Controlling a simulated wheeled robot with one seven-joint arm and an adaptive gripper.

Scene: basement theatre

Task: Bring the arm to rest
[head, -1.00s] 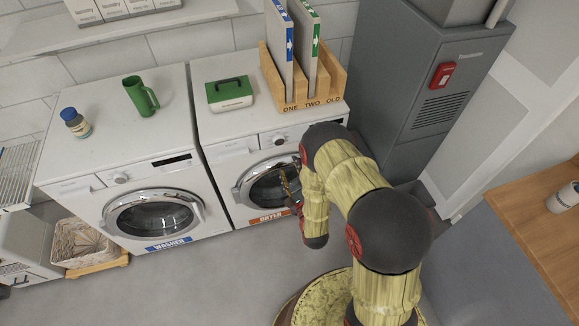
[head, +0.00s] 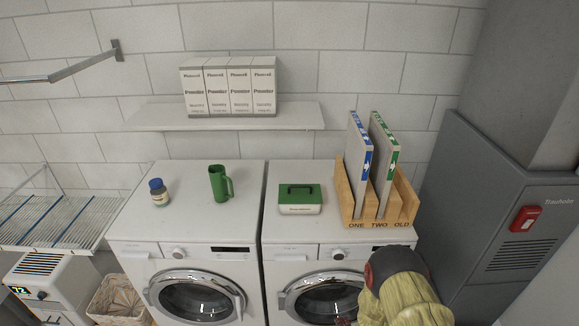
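My arm (head: 398,290) shows at the bottom right of the head view, in front of the right-hand machine, the dryer (head: 290,231). Only its upper bend, a dark joint and yellowish links, is in the picture. My gripper is out of the picture, below the lower edge, so its state does not show.
The washer (head: 150,226) bears a blue-capped bottle (head: 160,194) and a green mug (head: 219,184). On the dryer stand a green-lidded box (head: 300,200) and a wooden rack (head: 352,212) with two folders. A grey cabinet (head: 480,215) stands right. A shelf (head: 160,116) hangs above.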

